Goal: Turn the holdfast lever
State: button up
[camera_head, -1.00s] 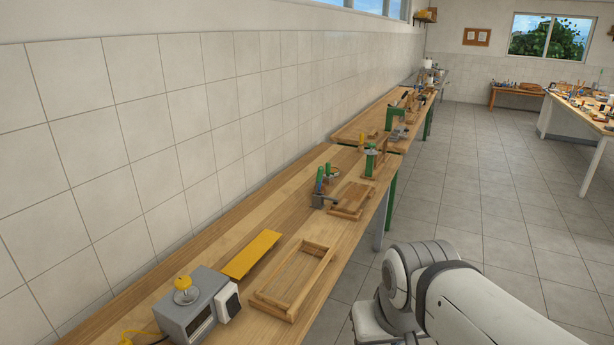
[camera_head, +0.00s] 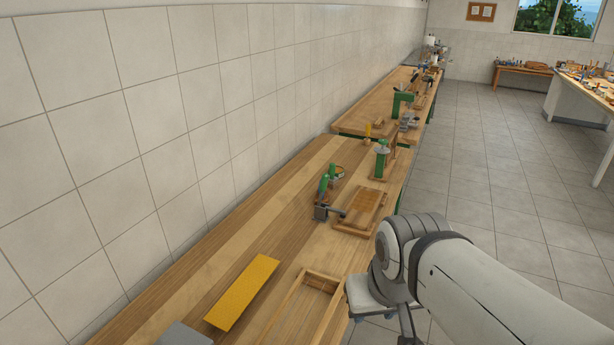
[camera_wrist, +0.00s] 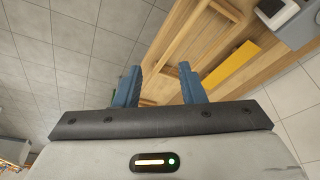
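A grey clamp-like fixture (camera_head: 322,212) with a green upright handle (camera_head: 323,186) stands on the wooden bench in the head view, beside a shallow wooden tray (camera_head: 372,224). It may be the holdfast with its lever, but it is too small to tell for sure. My gripper (camera_wrist: 160,86) is open in the wrist view, its two blue fingers apart with nothing held between them. It hangs off the right side of the bench, well short of the fixture. Its fingertips are not clear in the head view.
A yellow plate (camera_head: 243,291) and a nearer wooden tray (camera_head: 325,282) lie on the bench. A green stand (camera_head: 382,160) is farther along. A tiled wall (camera_head: 230,110) borders the bench on the left. The tiled floor (camera_head: 500,200) to the right is open.

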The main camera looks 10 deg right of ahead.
aim_at(325, 178)
jog(key=z, duration=1.85)
jog(key=i, duration=2.25)
jog(key=u, duration=0.95)
jog(key=k, duration=0.1)
jog(key=u, duration=2.2)
